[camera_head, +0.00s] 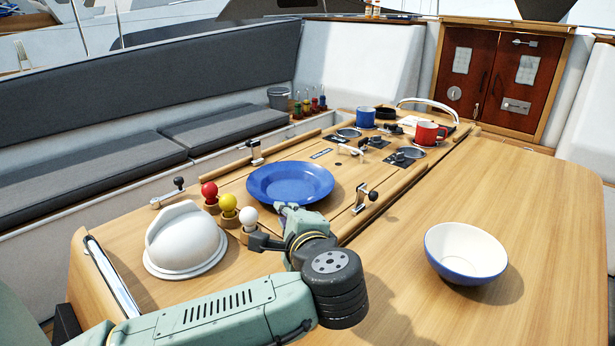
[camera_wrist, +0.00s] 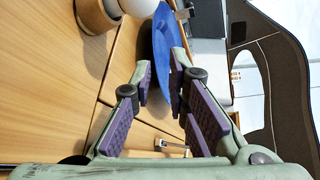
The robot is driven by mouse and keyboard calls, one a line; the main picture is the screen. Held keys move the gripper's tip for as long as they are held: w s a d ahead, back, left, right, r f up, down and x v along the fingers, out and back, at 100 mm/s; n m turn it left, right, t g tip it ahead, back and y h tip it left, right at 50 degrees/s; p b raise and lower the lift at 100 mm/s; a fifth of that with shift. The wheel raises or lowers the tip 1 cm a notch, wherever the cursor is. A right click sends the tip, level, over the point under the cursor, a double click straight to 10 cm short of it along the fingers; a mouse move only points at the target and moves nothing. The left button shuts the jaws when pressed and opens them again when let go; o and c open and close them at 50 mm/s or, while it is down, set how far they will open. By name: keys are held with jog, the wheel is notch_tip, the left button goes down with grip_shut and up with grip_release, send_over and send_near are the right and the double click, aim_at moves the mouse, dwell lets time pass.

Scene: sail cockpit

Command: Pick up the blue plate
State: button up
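The blue plate (camera_head: 290,182) lies on the wooden table in the head view, behind the coloured balls. My gripper (camera_head: 287,208) is at the plate's near rim, and its tips partly cover that rim. In the wrist view the plate (camera_wrist: 160,42) shows nearly edge-on. The two purple-padded fingers of my gripper (camera_wrist: 162,68) stand apart, with the plate's rim showing between them. The fingers look open. Whether either pad touches the plate I cannot tell.
Red (camera_head: 209,190), yellow (camera_head: 228,204) and white (camera_head: 248,216) balls on wooden holders stand close left of my gripper. A white dome (camera_head: 184,240) is further left. A white-blue bowl (camera_head: 466,252) stands right. Blue (camera_head: 365,117) and red (camera_head: 428,133) mugs are behind. The right table is mostly clear.

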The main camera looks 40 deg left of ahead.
aim_at(272, 202)
jog(key=x, duration=0.5)
jog(key=shift+s+a+f, duration=0.25)
jog(key=shift+s+a, duration=0.05)
jog(key=x, duration=0.5)
jog(key=shift+w+a+f, duration=0.15)
jog(key=shift+a+f, duration=0.05)
jog(key=shift+a, duration=0.1)
grip_shut()
